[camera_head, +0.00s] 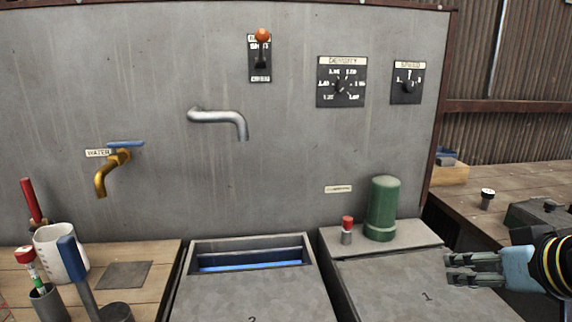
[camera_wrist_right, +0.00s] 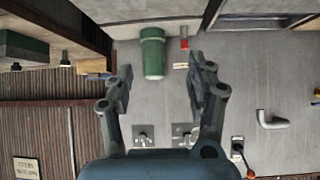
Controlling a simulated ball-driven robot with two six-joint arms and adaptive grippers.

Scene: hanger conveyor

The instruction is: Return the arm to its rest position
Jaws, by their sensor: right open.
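My right gripper (camera_head: 474,269) is at the right edge in the head view, over the right side of the grey lid marked 1 (camera_head: 410,285). In the right wrist view the right gripper (camera_wrist_right: 160,85) has its two fingers spread wide, with nothing between them. The wrist view is upside down: the green cylinder (camera_wrist_right: 153,52) and red-capped bottle (camera_wrist_right: 184,37) hang from the top, beyond the fingertips. My left gripper is not in view.
A green cylinder (camera_head: 383,208) and red-capped bottle (camera_head: 347,230) stand behind the lid. A wall panel (camera_head: 270,150) carries a lever (camera_head: 261,50), dials, spout (camera_head: 222,119) and brass tap (camera_head: 115,170). A white mug (camera_head: 60,252) stands at left. A wooden bench (camera_head: 520,185) is at right.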

